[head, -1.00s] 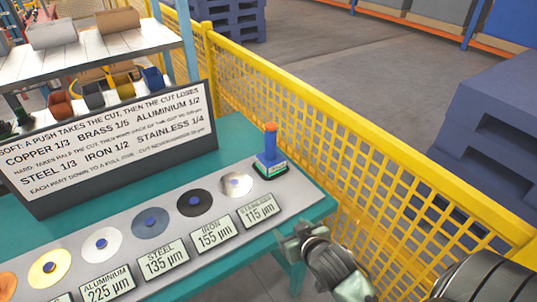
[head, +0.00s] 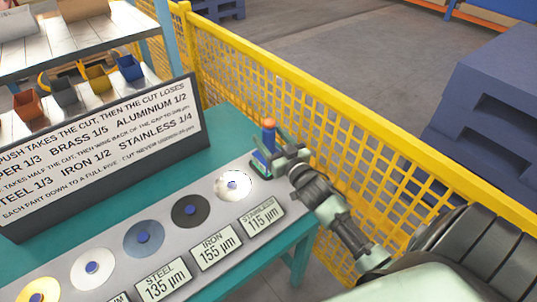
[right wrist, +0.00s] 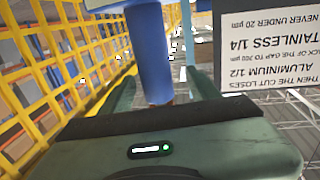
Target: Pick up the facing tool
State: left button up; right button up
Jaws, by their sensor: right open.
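The facing tool (head: 268,142) stands upright at the right end of the bench, with a blue shaft, an orange top and a dark green-edged base. My right gripper (head: 281,154) is beside its shaft at the right, partly overlapping it in the head view. In the right wrist view the blue shaft (right wrist: 149,55) stands between the two open green fingers of the gripper (right wrist: 162,92). Whether either finger touches it I cannot tell. My left gripper is out of view.
A grey strip (head: 205,258) on the teal bench (head: 230,128) carries several metal discs and thickness labels. A sign board (head: 110,150) stands behind the discs. A yellow mesh fence (head: 330,125) runs close behind and right of the tool. Coloured bins (head: 97,78) sit at the back left.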

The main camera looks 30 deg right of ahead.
jog(key=w, duration=0.4)
jog(key=shift+w+d+f+p, duration=0.15)
jog(key=shift+d+f+p, duration=0.2)
jog(key=shift+d+f, duration=0.05)
jog(key=shift+w, duration=0.2)
grip_shut()
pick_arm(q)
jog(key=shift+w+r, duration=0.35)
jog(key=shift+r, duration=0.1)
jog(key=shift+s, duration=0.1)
pick_arm(e)
jog(key=shift+r, duration=0.25)
